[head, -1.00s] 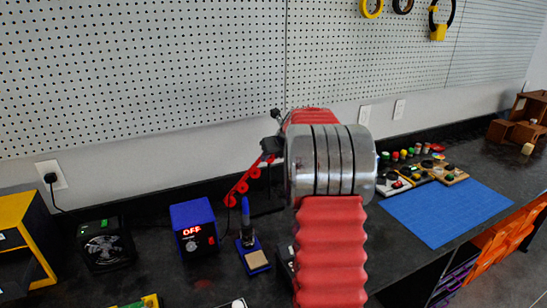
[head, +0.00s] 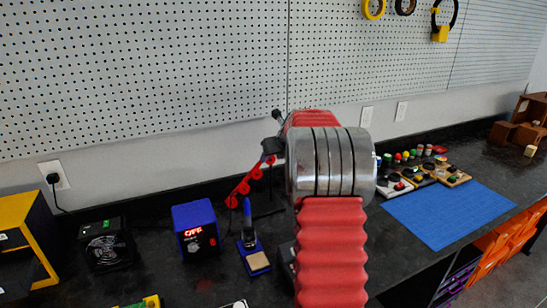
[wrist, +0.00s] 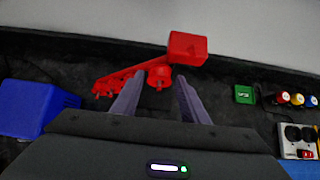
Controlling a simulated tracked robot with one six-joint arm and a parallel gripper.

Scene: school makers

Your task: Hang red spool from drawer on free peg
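No red spool can be made out for certain, and no free peg shows. The pegboard (head: 140,70) fills the back wall, with a yellow ring (head: 374,8), a dark ring (head: 404,5) and a black loop with a yellow piece (head: 440,33) at its top right. Orange drawer fronts (head: 505,238) show under the bench at the right; their insides are hidden.
On the dark bench are a blue box with a lit display (head: 195,228), a soldering stand (head: 254,258), a black fan unit (head: 105,245) and a yellow-black cabinet (head: 22,215). A blue mat (head: 450,215) lies clear at right, with small boards (head: 425,170) behind it.

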